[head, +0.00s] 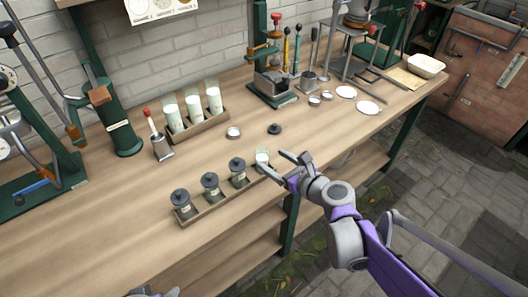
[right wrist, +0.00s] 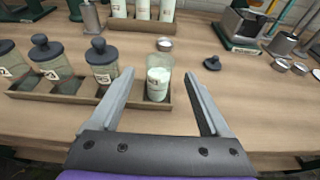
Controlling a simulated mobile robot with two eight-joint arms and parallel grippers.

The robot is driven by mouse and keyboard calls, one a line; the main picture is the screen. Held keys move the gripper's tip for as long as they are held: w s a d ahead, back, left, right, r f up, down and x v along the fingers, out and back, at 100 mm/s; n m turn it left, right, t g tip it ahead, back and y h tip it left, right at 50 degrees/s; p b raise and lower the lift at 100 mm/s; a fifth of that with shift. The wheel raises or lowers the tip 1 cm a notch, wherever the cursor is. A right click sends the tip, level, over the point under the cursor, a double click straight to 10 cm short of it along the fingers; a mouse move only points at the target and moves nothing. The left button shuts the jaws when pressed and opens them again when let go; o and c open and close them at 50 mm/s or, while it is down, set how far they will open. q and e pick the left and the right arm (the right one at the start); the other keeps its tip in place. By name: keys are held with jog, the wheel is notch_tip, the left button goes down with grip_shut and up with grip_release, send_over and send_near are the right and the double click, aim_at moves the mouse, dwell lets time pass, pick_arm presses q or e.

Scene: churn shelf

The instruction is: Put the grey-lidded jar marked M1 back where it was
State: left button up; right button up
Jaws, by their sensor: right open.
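A long wooden tray (head: 215,203) holds three grey-lidded jars: a left one (head: 182,203), a middle one (head: 211,186) and a right one (head: 239,172). Their labels are too small to read, so I cannot tell which is M1. A lidless jar (head: 262,158) with pale contents stands upright in the tray's right end. A loose dark lid (head: 275,128) lies on the bench behind it. My right gripper (head: 279,164) is open and empty at the lidless jar; in the right wrist view, the jar (right wrist: 158,84) appears between its fingers.
A wooden rack (head: 200,127) with several white-filled glasses stands behind the tray. A small metal cup (head: 233,132) sits between them. A green press (head: 272,90) and white dishes (head: 368,107) are farther right. The bench front left of the tray is clear.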

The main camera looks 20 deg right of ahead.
jog(key=s+a+f+n+g, duration=0.3)
jog(key=s+n, duration=0.4)
jog(key=n, duration=0.2)
jog(key=s+a+f+n+g, duration=0.25)
jog(key=s+n, duration=0.35)
jog(key=n, duration=0.3)
jog(key=s+d+f+n+g+h, duration=0.1)
jog(key=s+d+f+n+h, duration=0.1)
jog(key=s+n, duration=0.2)
jog(key=s+d+f+n+g+h, duration=0.2)
jog(key=s+n, duration=0.3)
jog(key=n, duration=0.5)
jog(key=shift+s+d+f+h, duration=0.15)
jog(key=shift+s+d+h, duration=0.05)
jog(key=shift+d+h, duration=0.25)
